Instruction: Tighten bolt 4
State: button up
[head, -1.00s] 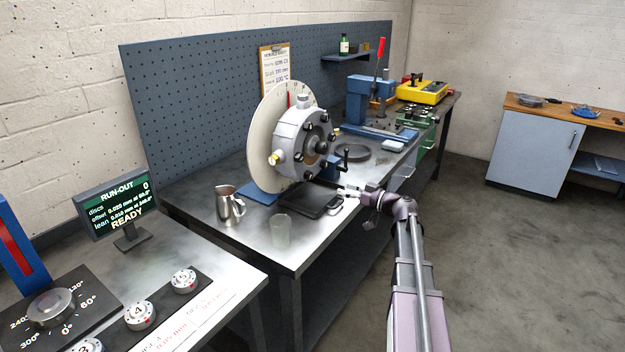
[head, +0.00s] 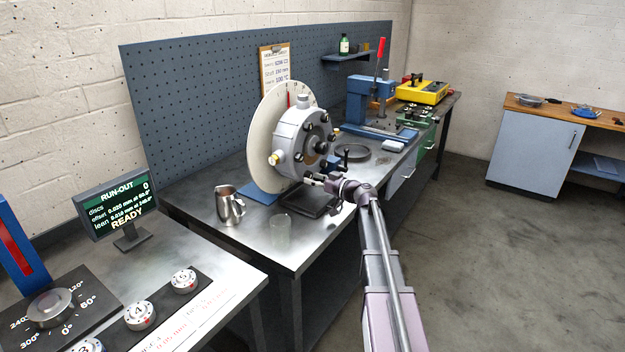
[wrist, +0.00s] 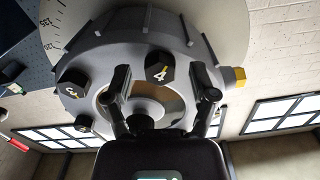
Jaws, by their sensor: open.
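Bolt 3 (wrist: 75,93) is to the left. In the head view my gripper (head: 312,178) is at the lower front of the rotor (head: 297,135), where bolt 4 cannot be made out.
A pale graduated disc (head: 262,135) stands behind the rotor. The run-out screen (head: 117,205) reads READY. Floor at the right is clear.

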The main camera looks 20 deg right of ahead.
jog(key=shift+w+a, duration=0.1)
jog(key=shift+w, duration=0.05)
grip_shut()
